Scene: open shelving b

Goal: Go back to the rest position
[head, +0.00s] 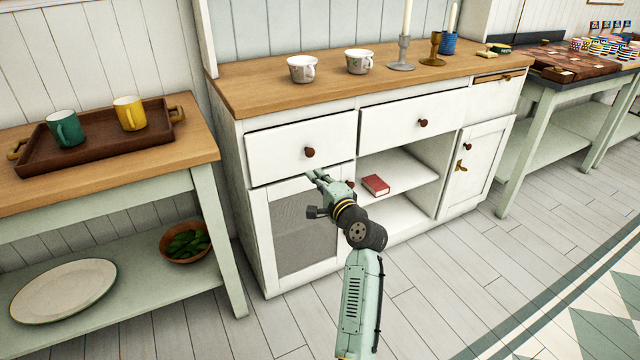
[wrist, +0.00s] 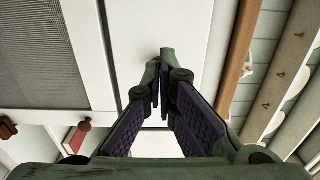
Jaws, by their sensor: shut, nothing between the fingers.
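My gripper (head: 316,175) is in front of the white cabinet (head: 240,158), just below and near the left drawer (head: 285,150) with its round brown knob (head: 310,152). In the wrist view my gripper (wrist: 160,58) has its fingers together with nothing visible between them. The fingertips point at the white drawer front (wrist: 190,30) and cover part of a reddish-brown spot there. I cannot tell whether they touch it. The left drawer looks closed.
A red book (head: 376,185) lies on the cabinet's open shelf. White cups (head: 301,69) and candlesticks (head: 402,55) stand on the worktop. A side table at left holds a brown tray (head: 95,140) with two mugs. The plank floor (head: 480,280) at right is clear.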

